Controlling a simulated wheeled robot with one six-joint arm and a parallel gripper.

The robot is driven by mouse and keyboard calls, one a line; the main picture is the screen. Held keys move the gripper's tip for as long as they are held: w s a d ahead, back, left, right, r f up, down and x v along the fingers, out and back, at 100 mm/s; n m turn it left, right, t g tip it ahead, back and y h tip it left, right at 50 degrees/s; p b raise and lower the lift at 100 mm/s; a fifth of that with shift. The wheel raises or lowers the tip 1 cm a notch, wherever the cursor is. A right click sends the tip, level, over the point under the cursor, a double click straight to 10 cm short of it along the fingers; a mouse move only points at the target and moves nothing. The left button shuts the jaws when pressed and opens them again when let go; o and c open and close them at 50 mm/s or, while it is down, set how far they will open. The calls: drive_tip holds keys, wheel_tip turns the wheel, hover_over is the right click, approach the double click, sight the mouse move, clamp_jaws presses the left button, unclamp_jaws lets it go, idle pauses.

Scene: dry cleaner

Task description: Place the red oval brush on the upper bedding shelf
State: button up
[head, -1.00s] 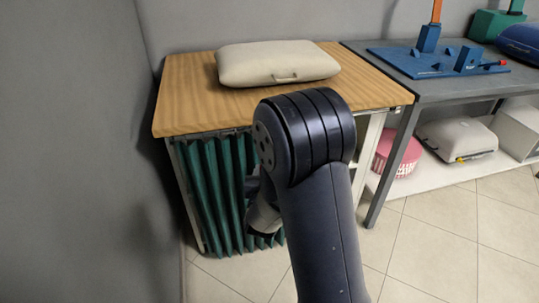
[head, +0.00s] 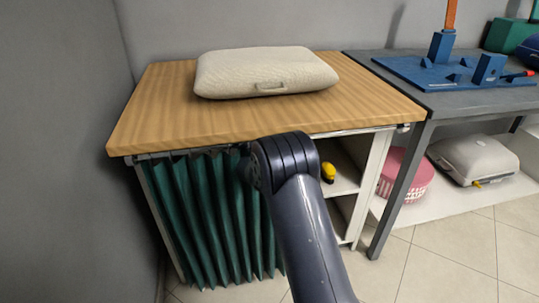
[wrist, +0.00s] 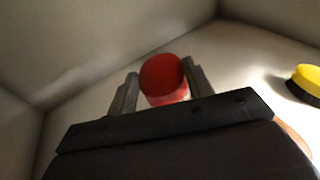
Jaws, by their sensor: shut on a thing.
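The red oval brush (wrist: 162,76) is between the two fingers of my gripper (wrist: 160,88) in the wrist view. The gripper is shut on it. Pale surfaces surround them like the inside of a shelf compartment; I cannot tell whether the brush touches the surface below. In the head view my arm reaches towards the cabinet under the wooden top and hides the gripper and brush. The upper shelf (head: 346,183) shows as a white board in the cabinet's open side, right of the arm.
A yellow and black brush (wrist: 308,82) lies right of my gripper; it also shows on the upper shelf in the head view (head: 328,172). A green curtain (head: 205,215) hangs at the cabinet's front. A beige cushion (head: 265,72) lies on the wooden top (head: 150,105).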

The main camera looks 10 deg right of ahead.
wheel_tip(320, 180, down, 10)
drive_tip(key=b, duration=0.4)
drive_tip(key=shift+w+d+b, duration=0.1)
drive_tip(key=shift+w+b, duration=0.05)
drive_tip(key=shift+b, duration=0.2)
drive_tip(key=shift+r, duration=0.1)
drive_tip(key=o, duration=1.1)
drive_tip(key=shift+f, duration=0.2)
drive_tip(key=shift+r, duration=0.1)
drive_tip(key=shift+r, duration=0.15)
drive_tip(key=shift+s+a+r+p, duration=0.1)
drive_tip(key=shift+s+a+p, duration=0.2)
drive_tip(key=shift+s, duration=0.2)
drive_tip(key=p+v, duration=0.3)
drive_tip(key=v, duration=0.8)
